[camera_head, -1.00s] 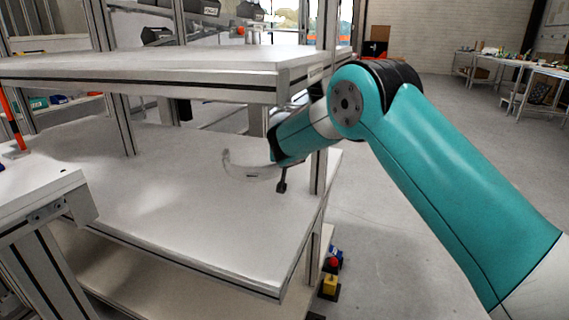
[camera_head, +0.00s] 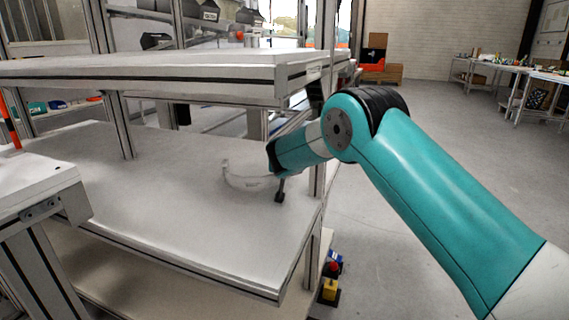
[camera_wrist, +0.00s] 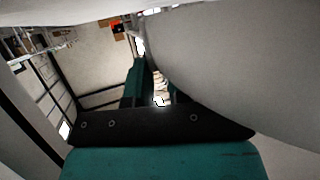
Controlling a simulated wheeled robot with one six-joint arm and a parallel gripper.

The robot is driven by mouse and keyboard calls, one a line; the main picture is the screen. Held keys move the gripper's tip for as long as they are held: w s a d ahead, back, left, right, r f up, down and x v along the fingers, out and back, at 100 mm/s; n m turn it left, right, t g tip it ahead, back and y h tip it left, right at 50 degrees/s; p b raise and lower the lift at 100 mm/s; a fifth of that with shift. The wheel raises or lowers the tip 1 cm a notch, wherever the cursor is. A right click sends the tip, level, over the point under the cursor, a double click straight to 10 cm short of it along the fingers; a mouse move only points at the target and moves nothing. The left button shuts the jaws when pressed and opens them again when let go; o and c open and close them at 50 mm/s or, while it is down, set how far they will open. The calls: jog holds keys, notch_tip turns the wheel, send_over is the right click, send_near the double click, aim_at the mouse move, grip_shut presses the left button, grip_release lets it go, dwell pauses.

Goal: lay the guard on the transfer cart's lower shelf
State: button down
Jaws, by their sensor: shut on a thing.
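The guard (camera_head: 246,182) is a clear, curved, see-through piece in the head view. It is over the lower shelf (camera_head: 150,210) of the white cart, near its right side; whether it touches the surface I cannot tell. My gripper (camera_head: 273,178) reaches in from the right under the upper shelf (camera_head: 150,68) and is shut on the guard's right end. The jaws are small and partly hidden in the head view. In the wrist view a large pale curved surface fills the right; I cannot tell whether it is the guard.
Cart posts (camera_head: 317,175) stand close to my arm at the right. The upper shelf lies above my wrist. A white table (camera_head: 40,185) stands at the front left. The lower shelf is bare left of the guard. Small red and yellow parts (camera_head: 331,280) are low beside the cart.

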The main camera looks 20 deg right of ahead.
jog(key=shift+s+f, duration=0.1)
jog(key=shift+f, duration=0.5)
jog(key=c, duration=1.1)
grip_release()
jog(key=shift+f, duration=0.15)
jog(key=shift+o, duration=0.2)
jog(key=shift+r, duration=0.5)
jog(key=shift+s+a+r+p, duration=0.1)
jog(key=shift+s+r+p, duration=0.1)
jog(key=shift+p, duration=0.2)
jog(key=p+v, duration=0.2)
jog(key=v, duration=0.9)
jog(key=shift+r, duration=0.4)
jog(key=shift+s, duration=0.1)
